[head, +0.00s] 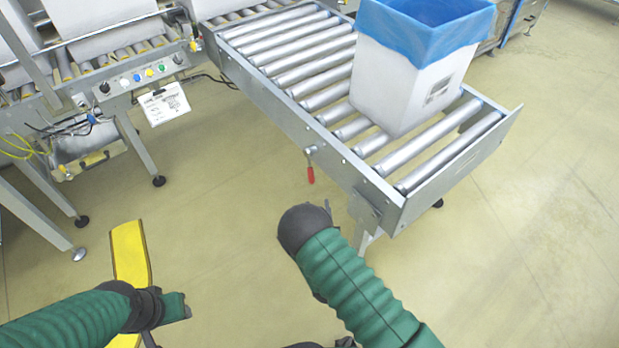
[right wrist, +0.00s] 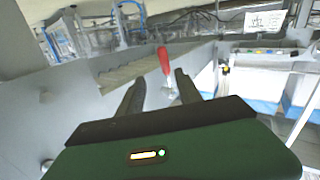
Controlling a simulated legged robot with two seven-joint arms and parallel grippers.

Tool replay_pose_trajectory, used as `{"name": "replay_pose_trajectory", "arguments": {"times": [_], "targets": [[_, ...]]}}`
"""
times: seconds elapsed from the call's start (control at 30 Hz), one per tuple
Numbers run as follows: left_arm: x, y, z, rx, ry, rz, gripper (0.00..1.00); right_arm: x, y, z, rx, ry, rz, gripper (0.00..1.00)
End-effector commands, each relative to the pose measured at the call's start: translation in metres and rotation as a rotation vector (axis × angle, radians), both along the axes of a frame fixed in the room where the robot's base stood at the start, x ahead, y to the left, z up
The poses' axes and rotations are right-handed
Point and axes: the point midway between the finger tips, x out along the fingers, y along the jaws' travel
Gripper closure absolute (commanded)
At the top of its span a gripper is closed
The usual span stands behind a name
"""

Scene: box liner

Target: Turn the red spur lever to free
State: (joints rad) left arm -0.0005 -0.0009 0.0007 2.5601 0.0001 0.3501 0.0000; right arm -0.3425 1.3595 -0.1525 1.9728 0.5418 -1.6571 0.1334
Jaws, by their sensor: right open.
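The red spur lever (head: 310,174) hangs with its red handle downward from a pivot on the side rail of the roller conveyor (head: 260,95). In the right wrist view, the red handle (right wrist: 164,60) shows beyond and between the tips of my right gripper (right wrist: 159,77). The two dark fingers are apart with nothing held between them.
A white box (head: 405,85) with a blue liner (head: 420,25) stands on the rollers. A control panel (head: 145,75) with buttons and a hanging label (head: 165,103) is at the left. A yellow post (head: 130,255) stands by my left arm. The floor below the lever is clear.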

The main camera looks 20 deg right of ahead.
Motion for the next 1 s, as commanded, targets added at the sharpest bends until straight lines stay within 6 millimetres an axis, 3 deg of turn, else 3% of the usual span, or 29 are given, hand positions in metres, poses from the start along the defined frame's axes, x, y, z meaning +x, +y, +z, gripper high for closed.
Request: {"name": "replay_pose_trajectory", "arguments": {"times": [0.03, 0.3, 0.5, 0.87, 1.0], "targets": [[0.000, 0.000, -0.011, 0.000, 0.001, 0.000, 0.59, 0.013, -0.001, -0.004, 0.000, -0.005, 0.001, 0.59], [0.000, 0.001, -0.041, 0.000, 0.001, 0.001, 0.59, 0.083, -0.017, -0.005, -0.002, -0.005, 0.001, 0.59], [0.000, 0.001, -0.056, 0.000, 0.001, 0.001, 0.59, 0.120, -0.027, -0.004, -0.001, -0.002, 0.001, 0.59], [0.000, 0.001, -0.057, 0.000, 0.001, 0.001, 0.59, 0.131, -0.029, 0.000, -0.003, 0.002, 0.002, 0.59], [0.000, 0.001, -0.057, 0.000, 0.001, 0.001, 0.59, 0.130, -0.028, 0.000, -0.003, 0.002, 0.002, 0.74]]}}
